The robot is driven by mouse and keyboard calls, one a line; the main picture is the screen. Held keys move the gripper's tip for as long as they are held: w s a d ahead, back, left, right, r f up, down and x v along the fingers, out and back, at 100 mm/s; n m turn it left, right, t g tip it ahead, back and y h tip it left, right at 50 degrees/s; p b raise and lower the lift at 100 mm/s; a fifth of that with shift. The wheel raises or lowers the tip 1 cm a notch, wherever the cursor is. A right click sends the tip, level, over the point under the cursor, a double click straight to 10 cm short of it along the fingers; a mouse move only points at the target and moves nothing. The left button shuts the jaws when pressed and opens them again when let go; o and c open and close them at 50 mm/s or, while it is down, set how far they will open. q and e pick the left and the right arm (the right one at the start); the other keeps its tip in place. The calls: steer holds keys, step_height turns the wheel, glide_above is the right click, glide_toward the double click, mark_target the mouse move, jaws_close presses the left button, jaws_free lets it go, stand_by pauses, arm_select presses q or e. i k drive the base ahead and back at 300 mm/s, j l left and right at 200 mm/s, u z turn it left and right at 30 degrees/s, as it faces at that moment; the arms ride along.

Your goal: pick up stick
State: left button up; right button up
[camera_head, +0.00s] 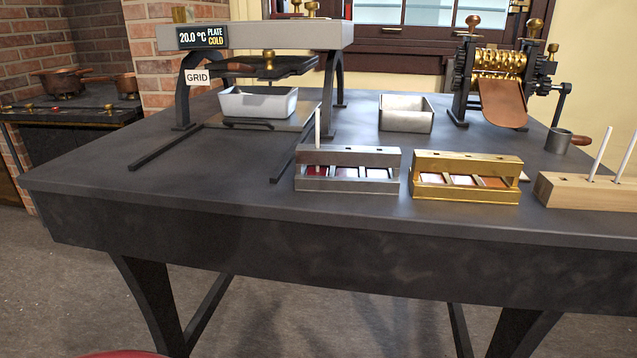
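Two thin white sticks stand in a wooden block (575,190) at the right front of the dark table. The left one (601,153) leans slightly right, and the right one (627,155) leans the same way near the picture's edge. A third pale stick (317,127) stands upright at the left end of a silver holder (345,185). Neither of my grippers is in view.
A brass holder (465,194) stands between the silver one and the block. The left front tabletop (110,175) is clear.

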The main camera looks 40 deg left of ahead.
mark_target(592, 174)
steer(key=k, duration=0.1)
steer(key=i+l+u, duration=0.1)
steer(key=u, duration=0.3)
steer(key=i+l+u, duration=0.1)
steer(key=u, duration=0.25)
steer(key=l+u, duration=0.25)
steer(key=u, duration=0.15)
steer(key=i+l+u, duration=0.1)
steer(key=u, duration=0.25)
steer(key=i+l, duration=0.1)
steer(key=i, duration=0.4)
steer(key=k, duration=0.5)
steer(key=l+z, duration=0.15)
steer(key=z, duration=0.3)
steer(key=l+z, duration=0.15)
steer(key=z, duration=0.3)
